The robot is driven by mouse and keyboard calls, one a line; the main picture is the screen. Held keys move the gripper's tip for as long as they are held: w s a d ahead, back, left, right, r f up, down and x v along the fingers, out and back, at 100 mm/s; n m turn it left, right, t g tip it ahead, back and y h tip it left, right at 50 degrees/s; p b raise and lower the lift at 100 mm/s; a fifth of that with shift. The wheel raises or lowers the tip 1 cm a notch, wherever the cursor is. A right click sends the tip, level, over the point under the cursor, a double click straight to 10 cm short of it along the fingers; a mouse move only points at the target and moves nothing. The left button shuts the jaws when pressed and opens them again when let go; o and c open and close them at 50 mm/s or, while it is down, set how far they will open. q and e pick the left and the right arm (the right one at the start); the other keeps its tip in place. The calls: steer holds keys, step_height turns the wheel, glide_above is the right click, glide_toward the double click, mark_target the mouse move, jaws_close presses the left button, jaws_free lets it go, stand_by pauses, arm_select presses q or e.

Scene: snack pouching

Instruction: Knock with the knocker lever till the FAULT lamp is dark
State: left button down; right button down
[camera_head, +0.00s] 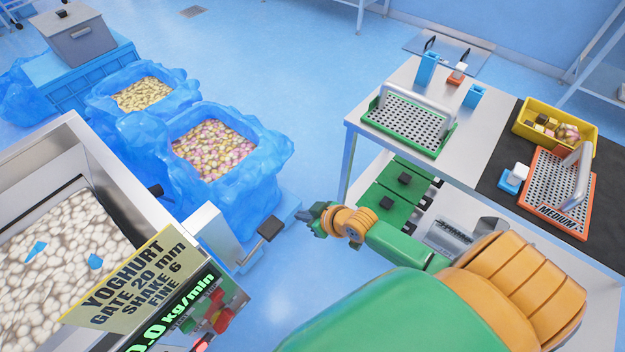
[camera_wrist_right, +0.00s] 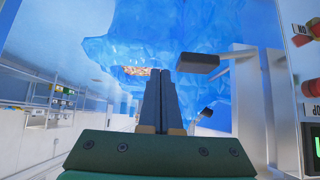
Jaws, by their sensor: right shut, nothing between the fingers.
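The knocker lever (camera_head: 270,228), a metal arm with a black grip, sticks out from the side of the hopper machine. In the right wrist view its black grip (camera_wrist_right: 197,64) is right of my fingertips. My right gripper (camera_head: 316,221) is shut and empty, right of the lever and apart from it in the head view. The shut fingers (camera_wrist_right: 165,75) point ahead in the wrist view. Red and green controls (camera_head: 212,312) are on the panel; I cannot tell which is the FAULT lamp or whether it is lit. My left gripper is not in view.
The hopper (camera_head: 120,175) holds pale pieces and two blue scraps. Its display (camera_head: 180,315) reads 0.0 kg/min. Blue-lined bins (camera_head: 265,170) of snacks stand behind the lever. A steel table (camera_head: 480,120) with perforated plates is at right. Floor between is clear.

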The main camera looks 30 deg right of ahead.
steer(key=v, duration=0.3)
steer(key=shift+w+d+r, duration=0.1)
steer(key=shift+d+r, duration=0.05)
steer(key=shift+d, duration=0.2)
stand_by(0.3)
steer(key=s+d+f+m+g+h, duration=0.25)
steer(key=s+f, duration=0.35)
steer(key=f, duration=0.4)
steer(key=s+a+f+g, duration=0.1)
steer(key=s+f+g, duration=0.1)
steer(key=s+f, duration=0.4)
steer(key=s+a+f+g, duration=0.2)
steer(key=s+f, duration=0.5)
steer(key=s, duration=1)
steer(key=shift+a+n+g+h, duration=0.25)
steer(key=shift+n+g+h, duration=0.1)
steer(key=shift+n+g, duration=0.15)
steer(key=shift+f, duration=0.15)
steer(key=shift+w, duration=0.1)
